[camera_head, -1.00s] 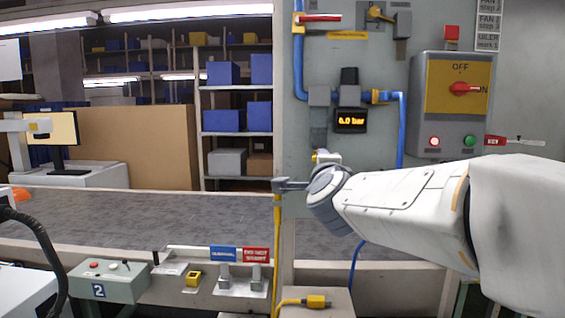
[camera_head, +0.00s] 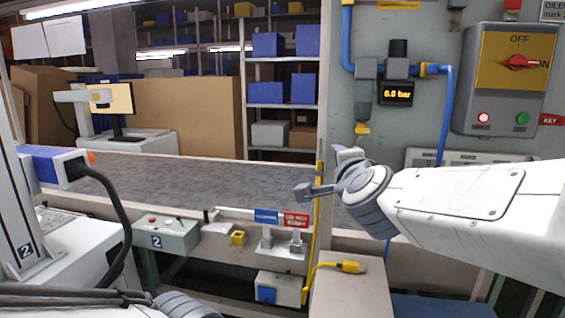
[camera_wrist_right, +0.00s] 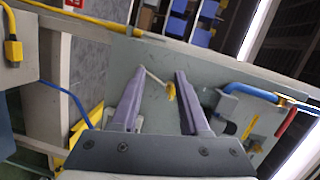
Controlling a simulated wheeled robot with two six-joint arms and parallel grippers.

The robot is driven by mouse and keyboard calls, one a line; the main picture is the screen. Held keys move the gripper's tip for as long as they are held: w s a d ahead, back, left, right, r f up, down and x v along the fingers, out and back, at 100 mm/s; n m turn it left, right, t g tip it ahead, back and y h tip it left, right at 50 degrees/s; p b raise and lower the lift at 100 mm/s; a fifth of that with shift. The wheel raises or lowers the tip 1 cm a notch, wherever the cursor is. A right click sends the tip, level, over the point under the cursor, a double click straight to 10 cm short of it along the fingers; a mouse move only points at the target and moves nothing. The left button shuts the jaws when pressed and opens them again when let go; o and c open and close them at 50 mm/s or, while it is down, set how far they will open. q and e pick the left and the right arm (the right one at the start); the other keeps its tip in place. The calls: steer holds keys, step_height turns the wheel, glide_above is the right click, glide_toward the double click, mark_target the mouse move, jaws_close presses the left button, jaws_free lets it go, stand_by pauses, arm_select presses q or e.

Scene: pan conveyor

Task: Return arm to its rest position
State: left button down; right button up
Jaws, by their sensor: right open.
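My right arm (camera_head: 460,198) reaches in from the right in the head view, with its gripper (camera_head: 318,172) pointing left in front of the grey panel and the conveyor. The gripper is open, and the right wrist view shows its two fingers (camera_wrist_right: 164,76) apart with nothing between them. Behind the fingers in that view are a grey panel surface and a small yellow-tipped lever (camera_wrist_right: 170,92), apart from them as far as I can tell. A grey rounded part at the bottom left of the head view seems to be my left arm. My left gripper is out of view.
The dark conveyor belt (camera_head: 200,187) runs across the middle. The panel carries a switch box (camera_head: 508,85), a pressure display (camera_head: 397,93) and a blue pipe (camera_head: 449,110).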

steer(key=s+a+f+n+g+y, duration=0.4)
steer(key=s+a+f+n, duration=0.2)
steer(key=a+f+n, duration=0.15)
steer(key=s+a+f+n+g+y, duration=0.35)
steer(key=s+a+f+n, duration=0.2)
steer(key=a+f, duration=0.35)
steer(key=s+d+f+n+g+h, duration=0.2)
steer(key=s+f+n+g, duration=0.3)
steer(key=s, duration=0.4)
steer(key=s+d+f+n+g+h, duration=0.2)
steer(key=s+f+n+g, duration=0.2)
steer(key=s+f+n, duration=0.4)
step_height(320, 180, up, 14)
steer(key=s+m+p, duration=0.1)
steer(key=p, duration=1.2)
steer(key=shift+s+d+h, duration=0.35)
steer(key=shift+s+d, duration=0.05)
steer(key=shift+d, duration=0.05)
